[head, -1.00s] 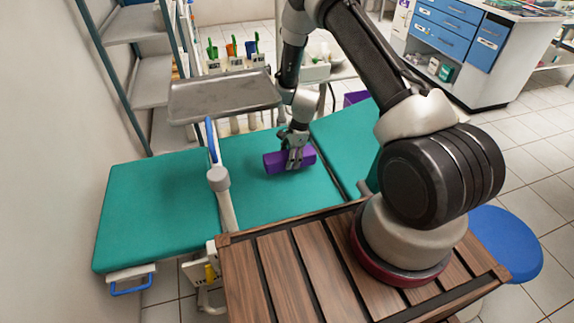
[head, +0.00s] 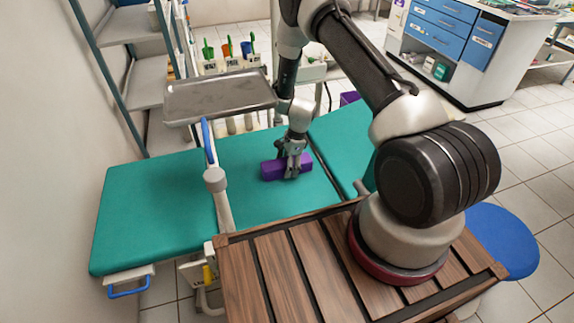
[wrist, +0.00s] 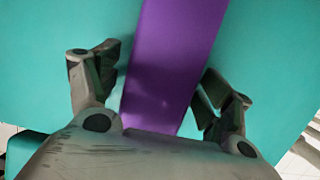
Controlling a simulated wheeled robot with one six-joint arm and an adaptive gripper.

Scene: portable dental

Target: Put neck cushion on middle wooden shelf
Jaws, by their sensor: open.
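The neck cushion is a purple block (head: 272,170) lying on the teal padded dental chair (head: 150,212). My gripper (head: 290,174) is down at the cushion, over its right half. In the wrist view the cushion (wrist: 172,60) runs between the two open fingers of my gripper (wrist: 160,92), with teal padding showing on both sides of it. The fingers are apart from the cushion's sides. A grey metal shelving unit (head: 130,25) stands at the upper left; I cannot pick out a middle wooden shelf.
A grey metal tray (head: 215,95) on an arm hangs over the chair's far side. A post with a blue handle (head: 215,180) rises left of the cushion. My base has a slatted wooden top (head: 275,285). A blue stool (head: 505,240) and blue-drawer cabinet (head: 440,35) stand right.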

